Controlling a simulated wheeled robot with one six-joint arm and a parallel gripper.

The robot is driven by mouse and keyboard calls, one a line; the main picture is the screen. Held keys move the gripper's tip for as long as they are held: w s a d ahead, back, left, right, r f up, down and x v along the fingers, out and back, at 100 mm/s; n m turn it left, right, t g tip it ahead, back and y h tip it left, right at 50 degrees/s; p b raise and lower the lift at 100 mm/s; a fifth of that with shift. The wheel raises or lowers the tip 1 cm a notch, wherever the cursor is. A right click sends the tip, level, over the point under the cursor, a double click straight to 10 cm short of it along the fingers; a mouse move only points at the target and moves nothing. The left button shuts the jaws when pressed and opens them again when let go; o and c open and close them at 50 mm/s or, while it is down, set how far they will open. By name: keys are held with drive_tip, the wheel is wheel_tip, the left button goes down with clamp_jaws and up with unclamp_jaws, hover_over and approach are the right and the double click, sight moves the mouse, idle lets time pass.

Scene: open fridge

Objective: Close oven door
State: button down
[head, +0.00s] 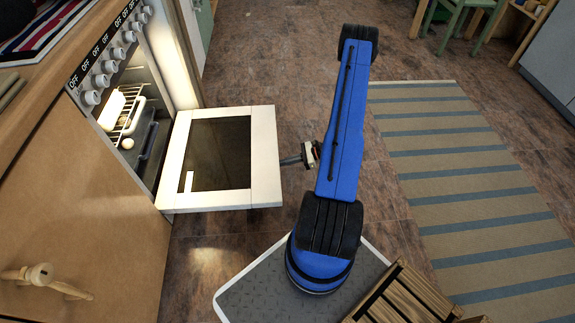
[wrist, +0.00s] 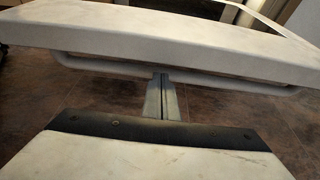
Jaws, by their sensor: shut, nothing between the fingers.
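The oven door (head: 264,155) is a white frame with a dark glass pane, hinged at the bottom of the oven and lying open, about level, to the right. Its edge (wrist: 160,40) spans the top of the wrist view, with a pale bar handle (wrist: 85,64) along its underside. My gripper (head: 283,162) is just off the outer edge of the door. In the wrist view my gripper (wrist: 162,76) has its fingers together, empty, with the tips at the handle under the edge. I cannot tell whether they touch it.
The oven opening holds a wire rack (head: 118,112) and a dark tray or dish. Knobs (head: 97,80) line the panel above. A wooden cabinet (head: 80,185) stands at left. A striped rug (head: 465,185) lies at right. The tiled floor beyond the door is clear.

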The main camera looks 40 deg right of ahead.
drive_tip(key=shift+r, duration=0.7)
